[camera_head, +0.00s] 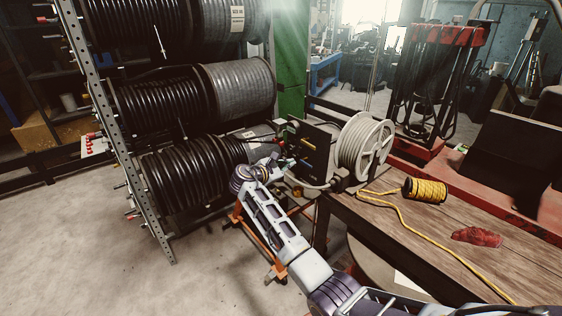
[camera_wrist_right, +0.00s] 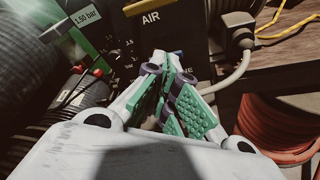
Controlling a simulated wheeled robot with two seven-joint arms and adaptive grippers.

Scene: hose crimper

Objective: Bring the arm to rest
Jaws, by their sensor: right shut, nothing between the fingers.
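My right arm (camera_head: 278,232) reaches from the lower right of the head view toward the dark machine panel (camera_head: 312,150) beside the hose reels. My right gripper (camera_head: 274,161) is small and partly hidden by the wrist there. In the right wrist view, the gripper (camera_wrist_right: 172,66) has green pads, and its fingers are shut with nothing between them. I cannot tell whether the fingertips touch the panel. My left gripper is not in view.
A rack of black hose reels (camera_head: 160,105) stands at the left. A white hose reel (camera_head: 366,145) is right of the panel. The floor (camera_head: 90,240) at left is clear.

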